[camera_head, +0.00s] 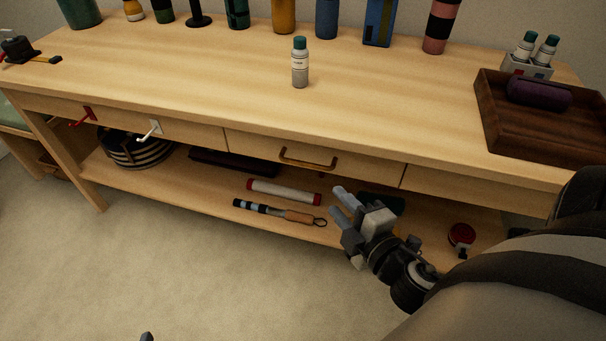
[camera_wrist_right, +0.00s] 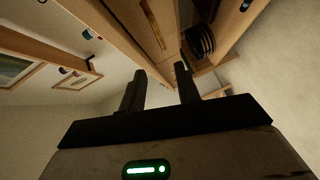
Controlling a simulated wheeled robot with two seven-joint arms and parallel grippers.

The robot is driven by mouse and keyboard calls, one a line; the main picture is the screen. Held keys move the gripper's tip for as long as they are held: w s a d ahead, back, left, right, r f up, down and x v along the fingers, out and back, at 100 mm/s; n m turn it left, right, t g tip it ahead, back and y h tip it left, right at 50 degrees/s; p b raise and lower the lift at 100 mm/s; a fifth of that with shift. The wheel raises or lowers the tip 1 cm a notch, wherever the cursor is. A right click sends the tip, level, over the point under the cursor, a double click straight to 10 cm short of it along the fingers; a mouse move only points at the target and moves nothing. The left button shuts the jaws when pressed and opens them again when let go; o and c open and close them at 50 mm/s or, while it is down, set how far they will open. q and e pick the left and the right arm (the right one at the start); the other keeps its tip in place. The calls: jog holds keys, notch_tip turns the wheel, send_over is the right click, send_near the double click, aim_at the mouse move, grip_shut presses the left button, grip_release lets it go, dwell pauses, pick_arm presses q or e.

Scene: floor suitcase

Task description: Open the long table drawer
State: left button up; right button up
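The long wooden table (camera_head: 190,75) has a drawer (camera_head: 370,171) in its front, and the drawer looks closed. A brown bar handle (camera_head: 308,158) is fixed to the drawer front; the right wrist view also shows the handle (camera_wrist_right: 152,24). My right gripper (camera_head: 338,203) is in front of the table, below and right of the handle, and touches nothing that I can see. Its two fingers stand apart with an empty gap in the right wrist view (camera_wrist_right: 160,88). A small dark tip at the bottom edge of the head view may be my left gripper (camera_head: 147,337).
The lower shelf holds a red-capped tube (camera_head: 284,192), a striped tool (camera_head: 280,212), stacked plates (camera_head: 135,148) and a red round item (camera_head: 462,236). Hooks (camera_head: 150,130) stick out left of the drawer. A bottle (camera_head: 300,63) and wooden tray (camera_head: 545,130) stand on top. The floor in front is clear.

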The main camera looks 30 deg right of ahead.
jog(key=n+p, duration=0.1)
jog(key=p, duration=0.1)
send_near(303, 165)
jog(key=w, duration=0.3)
jog(key=w+f, duration=0.1)
jog(key=w, duration=0.5)
jog(key=shift+w+d+f, duration=0.2)
jog(key=shift+w+d, duration=0.15)
jog(key=shift+d, duration=0.05)
jog(key=shift+w+f, duration=0.1)
jog(key=shift+w, duration=0.4)
grip_shut()
